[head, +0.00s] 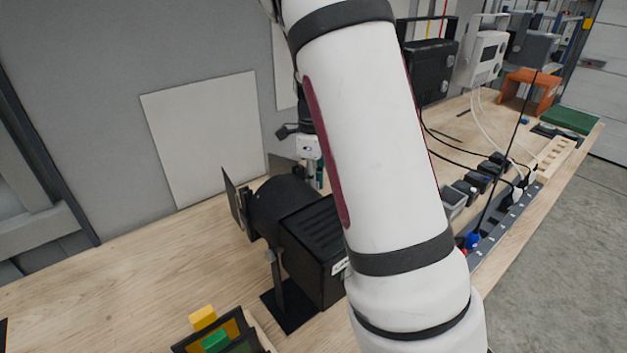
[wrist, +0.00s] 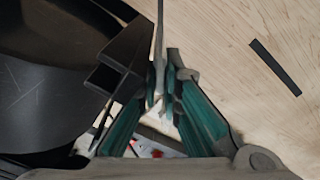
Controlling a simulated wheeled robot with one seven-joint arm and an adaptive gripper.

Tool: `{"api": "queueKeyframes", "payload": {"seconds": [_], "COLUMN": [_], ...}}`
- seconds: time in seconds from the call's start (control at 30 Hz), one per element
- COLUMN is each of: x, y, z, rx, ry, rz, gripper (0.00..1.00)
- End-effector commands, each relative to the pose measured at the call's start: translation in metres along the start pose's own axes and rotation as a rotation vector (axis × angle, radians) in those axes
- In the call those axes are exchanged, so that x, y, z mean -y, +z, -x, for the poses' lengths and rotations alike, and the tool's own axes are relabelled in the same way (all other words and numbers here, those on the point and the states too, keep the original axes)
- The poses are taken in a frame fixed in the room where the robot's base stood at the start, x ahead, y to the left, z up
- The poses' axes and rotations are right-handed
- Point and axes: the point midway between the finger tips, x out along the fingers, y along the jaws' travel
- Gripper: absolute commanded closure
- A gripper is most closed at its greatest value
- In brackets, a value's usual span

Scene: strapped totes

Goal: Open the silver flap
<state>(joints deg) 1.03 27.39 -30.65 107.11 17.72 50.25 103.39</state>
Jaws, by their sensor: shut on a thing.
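A black spotlight (head: 284,207) with a ribbed housing (head: 317,243) stands on the wooden bench. A dark flap (head: 233,200) stands out at the left of its front. A greyer flap (head: 283,168) shows behind its barrel, near my gripper (head: 318,172), which my arm partly hides. In the wrist view, my gripper (wrist: 165,78) has its green-sided fingers closed around a thin silver flap (wrist: 159,30), seen nearly edge-on. The black spotlight body (wrist: 50,70) fills the left of that view, close beside the fingers. Most of the flap's face cannot be seen.
My arm covers the centre of the head view. A frame with coloured filters (head: 222,338) and a yellow block (head: 203,317) lie in front. Power supplies (head: 430,68), cables and a power strip (head: 500,225) are at right. The bench's left is clear.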

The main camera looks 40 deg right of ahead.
Motion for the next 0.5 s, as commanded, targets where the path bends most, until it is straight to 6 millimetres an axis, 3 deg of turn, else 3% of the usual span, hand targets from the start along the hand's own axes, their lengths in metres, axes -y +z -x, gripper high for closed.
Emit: {"api": "queueKeyframes", "payload": {"seconds": [0.33, 0.43, 0.5], "x": [0.0005, 0.0005, 0.0004], "y": [0.0, 0.0, 0.0], "z": [0.001, 0.0009, 0.0007], "rx": [0.002, 0.002, 0.002], "ry": [-0.002, -0.002, -0.001], "rz": [-0.003, -0.003, -0.002], "gripper": [1.0, 0.73, 0.73]}}
